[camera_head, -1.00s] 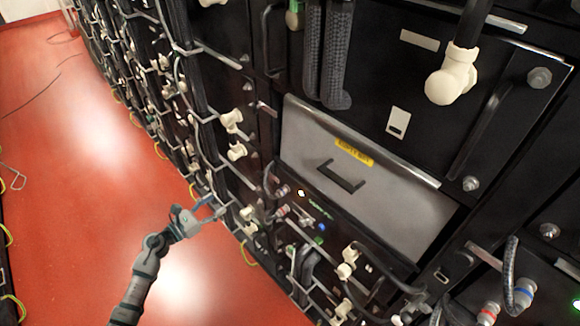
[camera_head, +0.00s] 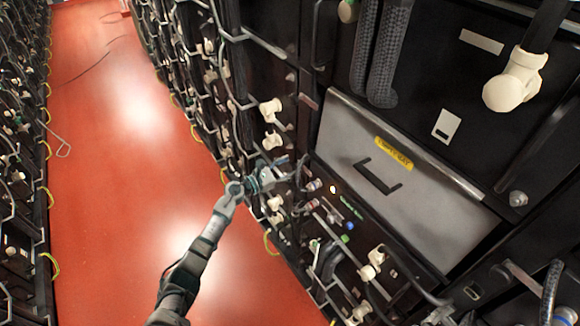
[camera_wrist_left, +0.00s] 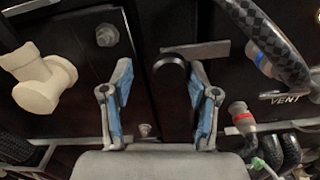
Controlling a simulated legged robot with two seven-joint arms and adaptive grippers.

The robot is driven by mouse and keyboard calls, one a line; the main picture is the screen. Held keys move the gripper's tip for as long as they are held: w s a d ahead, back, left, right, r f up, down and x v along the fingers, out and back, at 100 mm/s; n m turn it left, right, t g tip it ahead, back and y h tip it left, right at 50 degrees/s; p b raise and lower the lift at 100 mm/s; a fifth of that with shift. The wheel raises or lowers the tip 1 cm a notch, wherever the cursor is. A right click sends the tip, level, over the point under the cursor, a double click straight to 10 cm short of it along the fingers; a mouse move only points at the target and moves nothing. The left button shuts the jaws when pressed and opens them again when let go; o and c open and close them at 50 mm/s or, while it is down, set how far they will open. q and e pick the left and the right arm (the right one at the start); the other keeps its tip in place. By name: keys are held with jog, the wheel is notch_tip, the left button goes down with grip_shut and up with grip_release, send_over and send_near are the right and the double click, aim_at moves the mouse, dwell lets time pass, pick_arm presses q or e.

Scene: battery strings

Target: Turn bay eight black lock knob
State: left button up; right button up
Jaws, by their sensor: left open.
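My left gripper (camera_head: 278,170) is open beside the face of the battery rack in the head view. In the left wrist view its two blue-padded fingers (camera_wrist_left: 160,82) stand apart, with nothing held between them. A dark rounded knob (camera_wrist_left: 172,68), which looks like the black lock knob, shows between the fingers, nearer the right one. A grey bar or plate (camera_wrist_left: 205,52) lies at its top. I cannot tell how far it is from the fingertips. No bay number can be read. My right gripper is not in view.
A cream connector (camera_wrist_left: 40,78) is left of the fingers in the wrist view. A checkered hose (camera_wrist_left: 265,40) and a red-collared fitting (camera_wrist_left: 240,115) are at right. In the head view, a grey panel (camera_head: 375,150) with a handle is right of the gripper.

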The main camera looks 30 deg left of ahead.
pick_arm(q)
jog(key=shift+w+d+r, duration=0.15)
jog(key=shift+w+d, duration=0.05)
jog(key=shift+d, duration=0.2)
jog(key=shift+w+d+r, duration=0.1)
jog(key=shift+w+d, duration=0.1)
jog(key=shift+d, duration=0.2)
jog(key=shift+d+r, duration=0.15)
jog(key=shift+d, duration=0.15)
jog(key=shift+a, duration=0.2)
jog(key=c, duration=0.5)
jog(key=shift+a+f, duration=0.2)
jog(key=shift+a, duration=0.2)
grip_shut()
jog(key=shift+s, duration=0.1)
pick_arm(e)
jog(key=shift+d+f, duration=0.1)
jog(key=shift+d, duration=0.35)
pick_arm(q)
jog(key=shift+d, duration=0.15)
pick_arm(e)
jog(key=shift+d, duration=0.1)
